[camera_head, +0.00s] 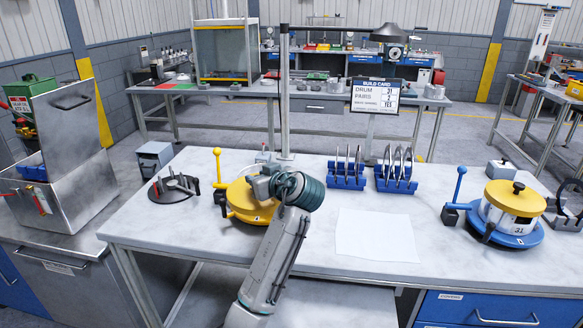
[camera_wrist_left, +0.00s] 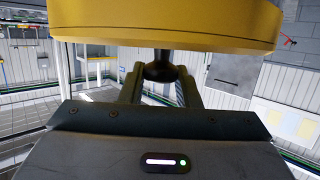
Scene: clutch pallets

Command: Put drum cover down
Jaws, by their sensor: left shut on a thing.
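My left gripper (camera_head: 266,186) is over the left-hand fixture on the white table, its arm coming up from the front. It is shut on the black knob of a yellow drum cover (camera_head: 243,203). In the left wrist view the cover (camera_wrist_left: 165,25) fills the top, and its knob sits between the two fingers (camera_wrist_left: 161,76). My wrist hides the cover's right part and most of what is under it. I cannot tell whether the cover rests on something or hangs just above it. My right gripper is not in view.
A yellow lever (camera_head: 218,168) stands left of the cover, beside a dark disc with upright parts (camera_head: 175,187). Blue racks with plates (camera_head: 346,182) stand right, behind a white sheet (camera_head: 376,235). A drum marked 31 (camera_head: 513,218) with yellow lid stands far right. A lamp post (camera_head: 284,100) rises behind.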

